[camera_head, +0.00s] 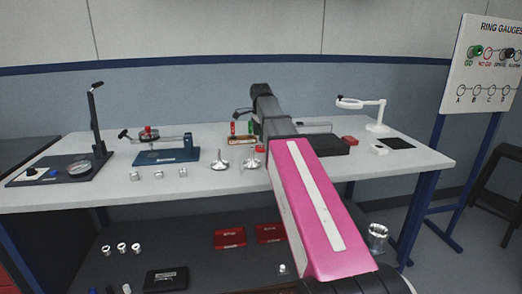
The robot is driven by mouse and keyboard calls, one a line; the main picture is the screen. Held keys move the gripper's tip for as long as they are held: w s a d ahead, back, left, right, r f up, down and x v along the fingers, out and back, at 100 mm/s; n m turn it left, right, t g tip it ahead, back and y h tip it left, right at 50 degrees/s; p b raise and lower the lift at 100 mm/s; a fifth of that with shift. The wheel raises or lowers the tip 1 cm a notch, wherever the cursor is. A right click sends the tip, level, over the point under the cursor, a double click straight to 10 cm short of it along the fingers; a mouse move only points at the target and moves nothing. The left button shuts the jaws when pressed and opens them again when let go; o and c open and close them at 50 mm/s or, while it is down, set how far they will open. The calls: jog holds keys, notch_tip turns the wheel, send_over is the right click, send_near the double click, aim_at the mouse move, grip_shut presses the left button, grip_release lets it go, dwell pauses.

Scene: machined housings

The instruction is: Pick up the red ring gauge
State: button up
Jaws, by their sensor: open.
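A red round piece with a dark centre (149,132), which looks like a red ring gauge, sits on the blue bench fixture (166,156) at the left of the table. Another small red piece (262,149) shows beside my arm at mid-table; I cannot tell whether it is a ring. My arm reaches over the table centre. My gripper (241,115) is at its far end, partly hidden by the arm, beyond a small rack with red and green pieces (242,138). It is open, well to the right of the fixture and apart from the red piece on it.
A dark stand with a tall post (95,120) is at the far left. Several small metal parts (158,174) lie before the fixture, with two metal stemmed pieces (220,161) to their right. A white magnifier lamp (378,110) stands at the right. Red cases (230,238) are on the lower shelf.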

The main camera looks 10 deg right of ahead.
aim_at(261, 148)
jog(key=shift+s+f, duration=0.1)
jog(key=shift+f, duration=2.55)
jog(key=c, duration=1.1)
